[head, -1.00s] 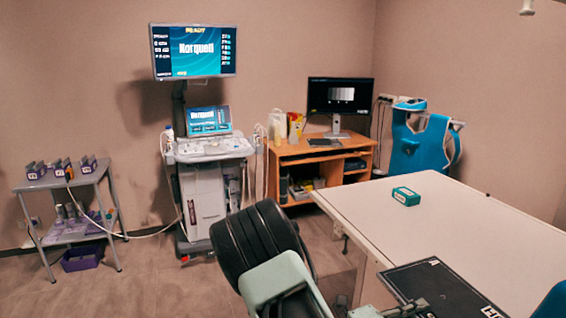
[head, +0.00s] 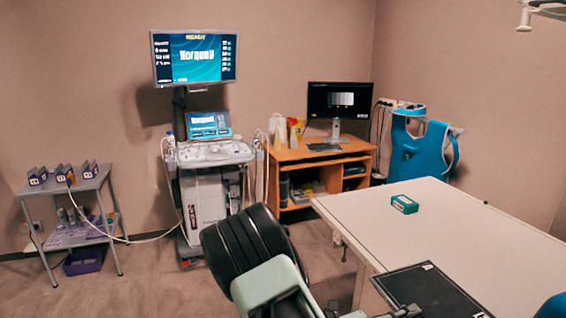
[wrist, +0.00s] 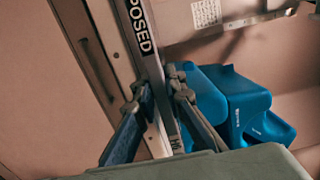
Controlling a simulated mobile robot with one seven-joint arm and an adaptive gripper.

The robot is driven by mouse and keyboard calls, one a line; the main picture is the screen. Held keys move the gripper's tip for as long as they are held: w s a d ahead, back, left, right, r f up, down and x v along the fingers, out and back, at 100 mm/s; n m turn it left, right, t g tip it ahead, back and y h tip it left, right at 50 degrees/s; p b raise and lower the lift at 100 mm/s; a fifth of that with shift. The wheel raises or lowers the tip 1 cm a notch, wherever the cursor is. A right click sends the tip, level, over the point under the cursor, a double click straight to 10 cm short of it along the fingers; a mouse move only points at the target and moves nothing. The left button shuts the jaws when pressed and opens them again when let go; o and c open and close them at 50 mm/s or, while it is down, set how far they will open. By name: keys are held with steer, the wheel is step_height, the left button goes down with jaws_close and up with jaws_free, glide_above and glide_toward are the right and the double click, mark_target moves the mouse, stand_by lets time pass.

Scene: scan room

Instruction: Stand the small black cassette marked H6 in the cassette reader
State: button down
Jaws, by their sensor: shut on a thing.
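A flat black cassette (head: 425,288) shows at the bottom right of the head view, with a small white label near its far edge. Its lower part is cut off by the frame, and no H6 mark can be read now. My gripper (wrist: 163,96) is shut on a thin plate seen edge-on between its fingers in the wrist view; this fits the black cassette in the head view. I cannot make out a cassette reader.
A white table (head: 465,225) fills the right side, with a small teal box (head: 404,204) on it. Beyond are a wooden desk (head: 300,158) with a monitor, a console cart (head: 205,200), and a grey trolley (head: 60,190) at left. Blue hanging items (wrist: 215,100) are close behind the fingers.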

steer(key=shift+s+a+r+p, duration=0.1)
steer(key=shift+a+r+p, duration=0.15)
steer(key=shift+r+p, duration=0.15)
steer(key=shift+r, duration=0.1)
step_height(320, 180, up, 9)
steer(key=p, duration=0.9)
stand_by(0.4)
